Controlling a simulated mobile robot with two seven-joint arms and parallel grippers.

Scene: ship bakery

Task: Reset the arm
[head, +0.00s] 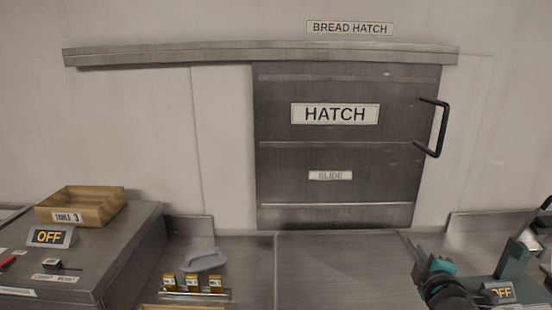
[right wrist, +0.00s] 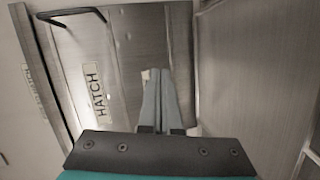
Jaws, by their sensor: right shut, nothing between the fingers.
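My right gripper (head: 416,248) is at the lower right in the head view, over the counter just right of the middle panel. Its fingers are together with nothing between them. In the right wrist view the two grey fingers (right wrist: 161,75) lie side by side, pointing at the hatch. The grey metal hatch door (head: 280,185) hangs on the wall behind, with a black handle (head: 441,128) at its right; the gripper is apart from both. The hatch also shows in the right wrist view (right wrist: 120,60). My left gripper is in neither view.
Small yellow-topped blocks (head: 192,284) and a grey tray (head: 204,262) are on the counter. A green device (head: 512,262) stands right of my gripper. The middle counter (head: 340,270) is clear.

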